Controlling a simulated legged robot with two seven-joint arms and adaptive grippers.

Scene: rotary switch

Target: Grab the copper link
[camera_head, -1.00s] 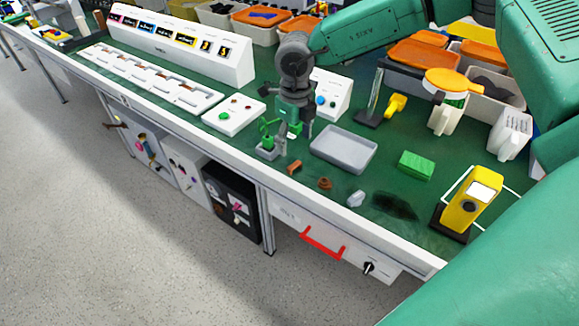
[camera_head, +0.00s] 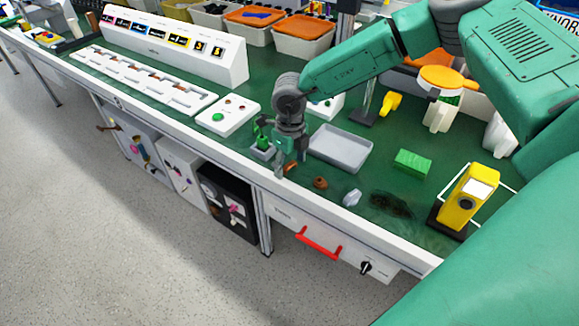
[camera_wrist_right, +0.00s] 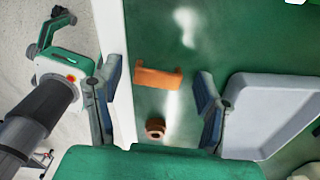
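The copper link (camera_wrist_right: 159,77), an orange-brown bracket, lies on the green bench top near its front edge. My right gripper (camera_wrist_right: 157,105) is open, its fingers apart on either side of the link in the wrist view, and nothing is between the pads. In the head view the right gripper (camera_head: 290,161) points down over the link (camera_head: 291,168), which its fingers partly hide. I cannot tell the remaining height. A green and dark mechanism (camera_wrist_right: 62,75) at the left of the wrist view looks like my left gripper; its finger opening is unclear.
A copper ring (camera_head: 320,182) lies close by, and also shows in the wrist view (camera_wrist_right: 155,128). A grey tray (camera_head: 341,147) is behind. A yellow device (camera_head: 469,196) and green block (camera_head: 413,161) are to the right.

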